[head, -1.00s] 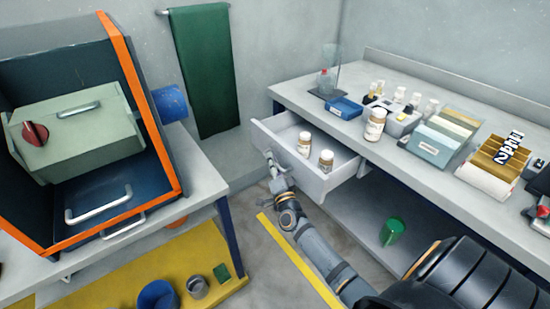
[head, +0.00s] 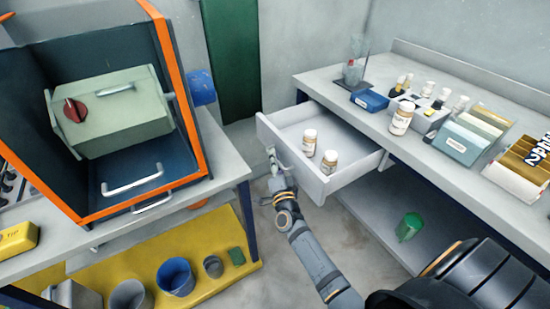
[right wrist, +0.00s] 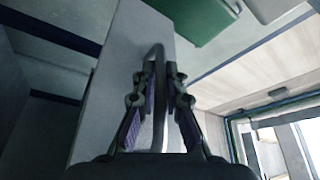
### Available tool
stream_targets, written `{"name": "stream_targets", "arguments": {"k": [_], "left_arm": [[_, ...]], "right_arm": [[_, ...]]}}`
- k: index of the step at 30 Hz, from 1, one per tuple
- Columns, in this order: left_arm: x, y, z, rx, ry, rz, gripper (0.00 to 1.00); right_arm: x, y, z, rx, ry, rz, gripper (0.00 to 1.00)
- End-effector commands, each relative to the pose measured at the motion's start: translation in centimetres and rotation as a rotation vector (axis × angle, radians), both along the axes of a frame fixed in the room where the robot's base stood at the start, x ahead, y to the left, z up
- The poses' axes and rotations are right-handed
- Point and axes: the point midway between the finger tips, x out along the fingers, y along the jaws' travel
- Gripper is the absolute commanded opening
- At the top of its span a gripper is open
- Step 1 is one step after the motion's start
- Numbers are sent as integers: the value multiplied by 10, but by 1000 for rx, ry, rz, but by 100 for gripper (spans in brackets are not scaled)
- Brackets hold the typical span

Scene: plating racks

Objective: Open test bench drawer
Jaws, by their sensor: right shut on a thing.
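The test bench drawer (head: 345,182) is a white drawer pulled out from under the grey bench top on the right. Two brown bottles with white caps stand inside it, a rear one (head: 310,143) and a front one (head: 329,162). My right gripper (head: 272,163) is at the drawer's front face. In the right wrist view the gripper (right wrist: 160,85) is shut on the metal drawer handle (right wrist: 158,125), a bar running between its fingers. The drawer front (right wrist: 132,50) fills the middle of that view. My left gripper is not in view.
The bench top (head: 320,84) carries a blue tray (head: 369,101), bottles and file boxes (head: 466,138). At left, an orange-edged cabinet (head: 180,90) holds a green box (head: 115,120). Floor between the benches is clear.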

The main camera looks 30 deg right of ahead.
Motion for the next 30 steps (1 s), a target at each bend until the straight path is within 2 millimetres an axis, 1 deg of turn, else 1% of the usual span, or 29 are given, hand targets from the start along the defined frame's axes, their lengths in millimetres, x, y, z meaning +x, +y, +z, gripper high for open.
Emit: {"name": "stream_targets", "arguments": {"k": [1,3,11,14,17,24,27,30], "left_arm": [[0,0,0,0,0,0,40],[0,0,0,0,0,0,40],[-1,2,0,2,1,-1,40],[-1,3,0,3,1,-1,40],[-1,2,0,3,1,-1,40],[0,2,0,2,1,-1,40],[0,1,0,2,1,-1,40],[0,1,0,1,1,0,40]], "right_arm": [[0,0,-1,1,2,0,13],[0,0,-1,1,2,0,21],[0,0,-1,0,1,0,21],[-7,2,-3,0,2,0,21],[-24,6,-7,0,5,-1,21],[-79,21,-19,1,5,-1,21],[-97,26,-23,1,4,-1,21],[-108,29,-25,0,4,-1,21]]}}
